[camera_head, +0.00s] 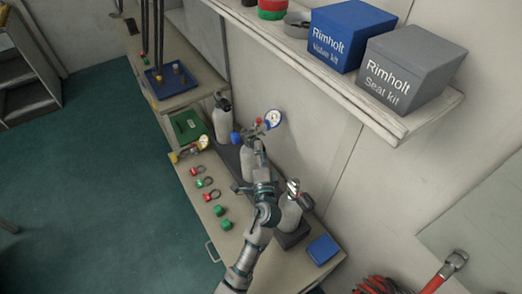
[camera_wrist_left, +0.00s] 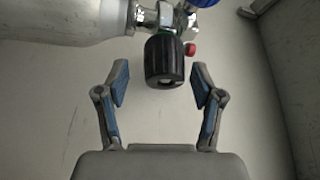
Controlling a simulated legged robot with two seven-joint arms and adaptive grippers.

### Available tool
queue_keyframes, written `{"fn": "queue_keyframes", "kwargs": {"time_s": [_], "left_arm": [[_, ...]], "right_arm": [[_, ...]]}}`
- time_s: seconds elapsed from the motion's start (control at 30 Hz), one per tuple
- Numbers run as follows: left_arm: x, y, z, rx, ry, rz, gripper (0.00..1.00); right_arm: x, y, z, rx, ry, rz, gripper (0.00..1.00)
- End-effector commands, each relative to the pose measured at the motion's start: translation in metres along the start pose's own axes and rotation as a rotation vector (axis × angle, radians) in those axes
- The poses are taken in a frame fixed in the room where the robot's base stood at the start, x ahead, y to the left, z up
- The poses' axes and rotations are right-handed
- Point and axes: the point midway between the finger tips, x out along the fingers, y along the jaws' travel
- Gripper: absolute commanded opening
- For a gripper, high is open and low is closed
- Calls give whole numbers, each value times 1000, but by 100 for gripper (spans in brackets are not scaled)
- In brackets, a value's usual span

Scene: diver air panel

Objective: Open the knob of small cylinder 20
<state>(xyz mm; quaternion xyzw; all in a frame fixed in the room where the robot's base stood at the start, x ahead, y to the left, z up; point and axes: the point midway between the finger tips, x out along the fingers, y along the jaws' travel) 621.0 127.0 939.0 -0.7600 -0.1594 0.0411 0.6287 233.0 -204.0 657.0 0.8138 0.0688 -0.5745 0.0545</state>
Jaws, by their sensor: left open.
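Three pale small cylinders stand along the wall side of the bench: a left one (camera_head: 223,124), a middle one (camera_head: 246,164) and a right one (camera_head: 290,216). I cannot read a number 20 on any. My left gripper (camera_head: 259,150) is at the valve of the middle cylinder and partly hides it. In the left wrist view, a ribbed black knob (camera_wrist_left: 164,62) on a chrome valve (camera_wrist_left: 170,18) lies between the open fingers of the left gripper (camera_wrist_left: 160,84), with space on both sides. The cylinder body (camera_wrist_left: 65,20) reaches in from the left. My right gripper is out of view.
A gauge (camera_head: 273,118) and a blue round part (camera_head: 235,137) are close to my gripper. Several red and green fittings (camera_head: 208,196) lie on the bench. A blue box (camera_head: 323,249) sits at its near end. A shelf (camera_head: 390,128) with kit boxes overhangs on the right.

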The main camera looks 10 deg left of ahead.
Motion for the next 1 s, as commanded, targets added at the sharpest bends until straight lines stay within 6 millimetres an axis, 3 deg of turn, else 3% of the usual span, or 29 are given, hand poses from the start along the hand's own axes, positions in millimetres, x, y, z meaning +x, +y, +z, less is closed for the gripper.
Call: {"fn": "queue_keyframes", "kwargs": {"time_s": [0.3,0.5,0.7,1.0], "left_arm": [[-66,3,0,0,0,6,67],[-99,4,0,1,-1,6,67],[-111,3,0,0,-2,5,67],[-111,3,0,1,-2,4,67]], "right_arm": [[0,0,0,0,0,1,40],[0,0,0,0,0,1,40],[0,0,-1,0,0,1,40],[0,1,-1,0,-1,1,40]]}}
